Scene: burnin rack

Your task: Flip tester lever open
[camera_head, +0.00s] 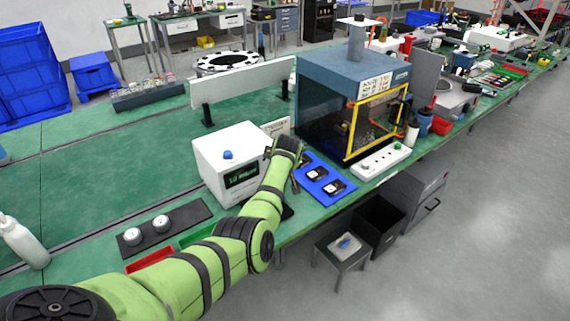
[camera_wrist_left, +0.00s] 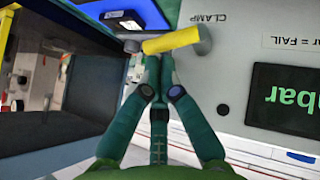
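The tester is a white box (camera_head: 226,163) with a green-lettered display and a blue knob on top. In the left wrist view its pale panel (camera_wrist_left: 233,35) is marked CLAMP, beside a dark display (camera_wrist_left: 285,98). A yellow lever (camera_wrist_left: 172,40) with a grey pivot lies across the picture at the panel's edge; in the head view my arm hides it. My left gripper (camera_wrist_left: 160,62) has its fingertips together at the lever's lower edge. Contact cannot be told, and nothing shows between them. In the head view the left gripper (camera_head: 290,170) is beside the tester's right side. My right gripper is not in view.
A blue tray (camera_head: 338,201) with dark parts lies right of the tester. A blue chamber (camera_head: 345,75) with a yellow-framed door stands behind it. A white power strip (camera_head: 382,162) lies at the bench's front edge. Clear green bench (camera_head: 90,185) lies to the left.

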